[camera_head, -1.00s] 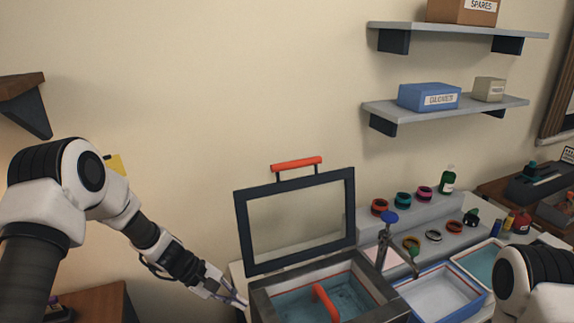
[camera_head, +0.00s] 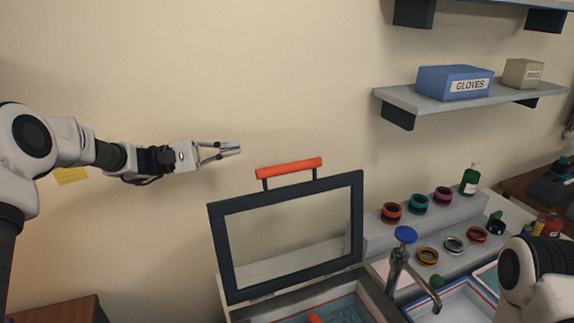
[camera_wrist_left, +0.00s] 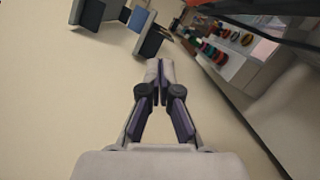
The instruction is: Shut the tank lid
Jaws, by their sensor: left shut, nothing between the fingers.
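The tank lid (camera_head: 217,246) is a dark frame with a clear pane, standing upright and open at the back of the tank. Its red-orange handle (camera_head: 289,168) is at the top edge. The tank (camera_head: 262,315) below is open, with bluish liquid and a red-orange piece inside, cut off by the lower picture edge. My left gripper (camera_head: 238,149) is shut and empty, in the air to the left of the handle and slightly higher, not touching it. In the left wrist view its fingers (camera_wrist_left: 159,68) are together. My right gripper is not in view; only part of that arm shows at lower right.
A tap with a blue knob (camera_head: 405,235) stands right of the lid, beside a blue-rimmed basin (camera_head: 462,303). Several coloured rings and a green bottle (camera_head: 470,180) stand on a stepped rack. A wall shelf (camera_head: 440,98) holds a blue gloves box (camera_head: 455,82). The wall behind the lid is bare.

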